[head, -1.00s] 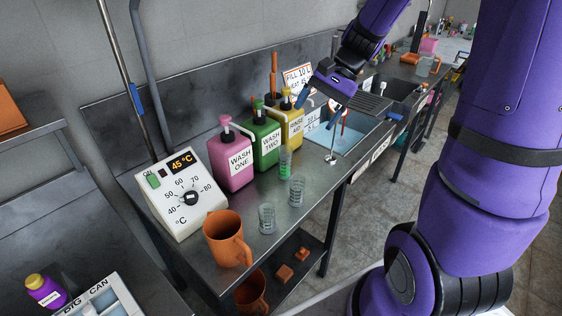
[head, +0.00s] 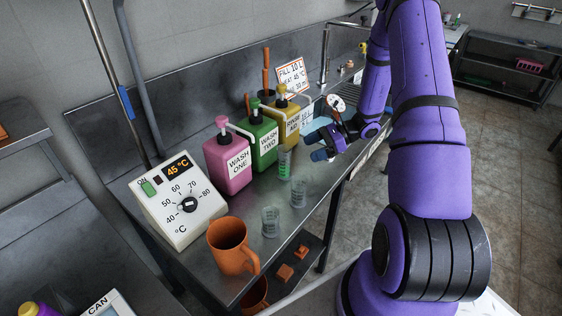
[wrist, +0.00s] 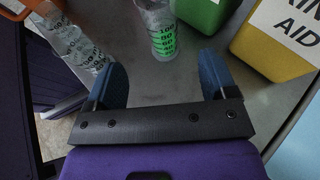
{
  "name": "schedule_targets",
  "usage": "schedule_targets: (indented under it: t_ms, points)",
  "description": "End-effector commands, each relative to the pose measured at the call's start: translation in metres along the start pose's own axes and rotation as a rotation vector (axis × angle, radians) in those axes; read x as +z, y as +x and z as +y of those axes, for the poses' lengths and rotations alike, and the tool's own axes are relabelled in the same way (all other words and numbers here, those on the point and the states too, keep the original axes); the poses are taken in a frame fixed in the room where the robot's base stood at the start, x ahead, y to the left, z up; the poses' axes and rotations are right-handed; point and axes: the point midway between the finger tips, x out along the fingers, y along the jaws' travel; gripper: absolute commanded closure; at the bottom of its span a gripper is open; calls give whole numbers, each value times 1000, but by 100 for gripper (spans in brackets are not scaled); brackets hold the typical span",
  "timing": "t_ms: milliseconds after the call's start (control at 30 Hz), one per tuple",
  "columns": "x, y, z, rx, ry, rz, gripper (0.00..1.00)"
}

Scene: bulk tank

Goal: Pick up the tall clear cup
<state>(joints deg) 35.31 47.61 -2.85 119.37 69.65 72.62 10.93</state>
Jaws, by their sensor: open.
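Three clear graduated cups stand upright on the steel bench. A tall, narrow one with pale markings (head: 298,191) stands in the middle, and a wider, squatter one (head: 270,222) stands nearer the orange jug. Pale-marked clear cups (wrist: 68,38) show at the wrist view's left, overlapping. My gripper (head: 313,140) is open and empty beyond the cups, toward the sink. In the wrist view its blue fingers (wrist: 162,80) are apart, with the green-scale cup ahead between them.
Pink (head: 228,165), green (head: 264,143) and yellow (head: 287,120) pump bottles line the bench behind the cups. An orange jug (head: 228,248) stands at the front by the white temperature box (head: 181,205). The bench's front edge runs close beside the cups.

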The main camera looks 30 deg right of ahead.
Motion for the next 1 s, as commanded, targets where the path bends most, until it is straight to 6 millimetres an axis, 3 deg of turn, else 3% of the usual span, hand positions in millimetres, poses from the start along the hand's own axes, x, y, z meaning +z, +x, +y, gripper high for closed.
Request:
schedule_targets:
  t_ms: [167,433,767,1000]
  points:
    - [-14,3,-2,-26,39,-17,22]
    - [-14,40,-2,-24,40,-19,22]
    - [-15,65,0,-24,40,-18,22]
    - [-16,98,4,-24,39,-17,22]
